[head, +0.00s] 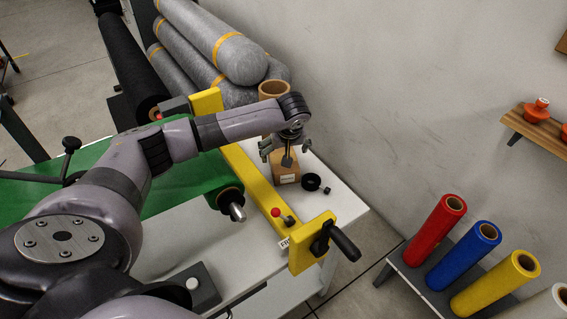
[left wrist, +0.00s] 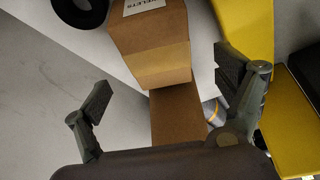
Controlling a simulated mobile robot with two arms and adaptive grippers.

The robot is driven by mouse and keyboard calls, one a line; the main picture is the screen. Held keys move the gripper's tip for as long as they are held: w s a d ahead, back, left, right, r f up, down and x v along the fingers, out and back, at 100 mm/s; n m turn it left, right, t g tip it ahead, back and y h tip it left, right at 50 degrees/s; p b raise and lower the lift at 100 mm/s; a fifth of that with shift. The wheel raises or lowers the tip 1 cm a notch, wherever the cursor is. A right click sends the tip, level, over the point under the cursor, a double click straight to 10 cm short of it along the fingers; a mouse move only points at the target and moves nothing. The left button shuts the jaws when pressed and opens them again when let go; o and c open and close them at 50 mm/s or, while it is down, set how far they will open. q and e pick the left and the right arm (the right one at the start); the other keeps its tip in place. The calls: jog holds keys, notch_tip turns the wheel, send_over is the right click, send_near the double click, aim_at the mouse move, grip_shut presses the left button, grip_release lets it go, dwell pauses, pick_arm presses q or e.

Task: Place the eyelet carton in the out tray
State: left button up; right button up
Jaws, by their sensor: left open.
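The eyelet carton (head: 287,170) is a small brown box on the white table top, beside the yellow bar. In the left wrist view the carton (left wrist: 150,30) shows a white label with part of the word "EYELETS" at the top edge. My left gripper (head: 286,147) is open above the carton, pointing down, and partly hides it. In the left wrist view the gripper's fingers (left wrist: 163,75) are spread wide with nothing held between them. I cannot make out an out tray in either view. My right gripper is not in view.
A black ring (head: 311,182) lies right of the carton. A yellow bar (head: 250,175) with a crank handle (head: 343,243) runs along its left. A cardboard tube (head: 273,89) stands behind my arm, near grey rolls (head: 215,40). Coloured rolls (head: 436,230) stand at the right.

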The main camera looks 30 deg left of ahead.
pick_arm(q)
jog(key=shift+w+a+f, duration=0.1)
jog(key=shift+w+f, duration=0.15)
jog(key=shift+f, duration=0.3)
jog(key=p+x, duration=0.1)
jog(key=x, duration=0.4)
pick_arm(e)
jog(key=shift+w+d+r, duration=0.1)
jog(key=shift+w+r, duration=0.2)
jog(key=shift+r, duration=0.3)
pick_arm(q)
jog(key=shift+f, duration=0.1)
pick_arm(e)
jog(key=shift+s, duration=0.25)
pick_arm(q)
jog(key=shift+f, duration=0.2)
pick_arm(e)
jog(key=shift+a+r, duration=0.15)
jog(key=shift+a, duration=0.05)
pick_arm(q)
jog(key=shift+c, duration=0.4)
jog(key=c, duration=1.5)
jog(key=shift+c, duration=0.6)
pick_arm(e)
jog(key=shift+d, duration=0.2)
